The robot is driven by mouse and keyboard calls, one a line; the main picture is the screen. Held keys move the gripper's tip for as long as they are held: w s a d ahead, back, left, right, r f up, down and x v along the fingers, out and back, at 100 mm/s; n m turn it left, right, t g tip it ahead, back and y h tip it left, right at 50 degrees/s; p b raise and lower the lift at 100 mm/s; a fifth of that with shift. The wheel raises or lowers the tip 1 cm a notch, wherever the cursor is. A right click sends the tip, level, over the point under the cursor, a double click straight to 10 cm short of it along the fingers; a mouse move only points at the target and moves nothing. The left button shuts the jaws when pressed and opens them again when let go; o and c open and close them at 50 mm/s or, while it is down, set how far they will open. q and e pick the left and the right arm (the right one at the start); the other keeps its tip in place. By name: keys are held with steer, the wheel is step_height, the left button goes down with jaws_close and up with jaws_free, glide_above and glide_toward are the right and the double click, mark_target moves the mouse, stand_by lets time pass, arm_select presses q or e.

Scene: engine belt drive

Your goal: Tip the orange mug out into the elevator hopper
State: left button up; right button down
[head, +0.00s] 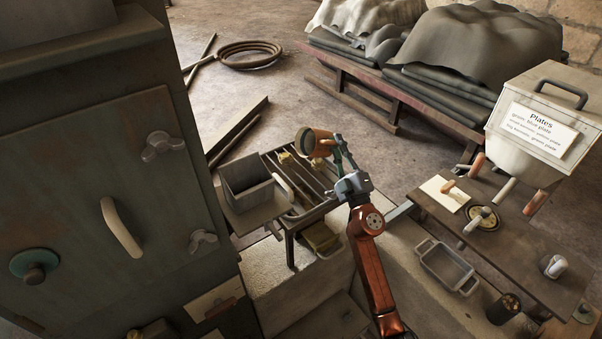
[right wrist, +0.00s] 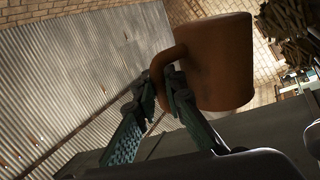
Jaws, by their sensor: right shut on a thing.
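The orange mug (head: 318,145) is held in the air in the head view, tilted, with one round end toward the left. It also shows in the right wrist view (right wrist: 215,65), where its handle is between my fingers. My right gripper (head: 343,158) is shut on the mug's handle, and the fingers also show in the right wrist view (right wrist: 171,84). An open square grey box (head: 250,186), which looks like the elevator hopper, stands left of and below the mug. The mug is apart from it. I cannot see what the mug holds. My left gripper is out of view.
A slatted rack with pale knobs (head: 285,158) lies under the mug. A large grey cabinet (head: 90,190) fills the left. At right are a wooden bench (head: 520,255), a grey tray (head: 445,267) and a white bin labelled Plates (head: 545,115).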

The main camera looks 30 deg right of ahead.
arm_select(q)
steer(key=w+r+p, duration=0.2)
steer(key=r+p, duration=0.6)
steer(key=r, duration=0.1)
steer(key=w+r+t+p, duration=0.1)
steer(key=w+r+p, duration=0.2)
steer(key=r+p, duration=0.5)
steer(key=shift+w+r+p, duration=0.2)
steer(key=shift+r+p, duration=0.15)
steer(key=shift+p, duration=0.15)
arm_select(e)
steer(key=d+f+m+g+h, duration=0.3)
steer(key=d+m+g, duration=0.3)
steer(key=m, duration=0.8)
steer(key=d, duration=0.2)
steer(key=shift+w+d+f+m+h, duration=0.15)
steer(key=shift+d+f+m+h, duration=0.05)
steer(key=shift+d+m+h, duration=0.15)
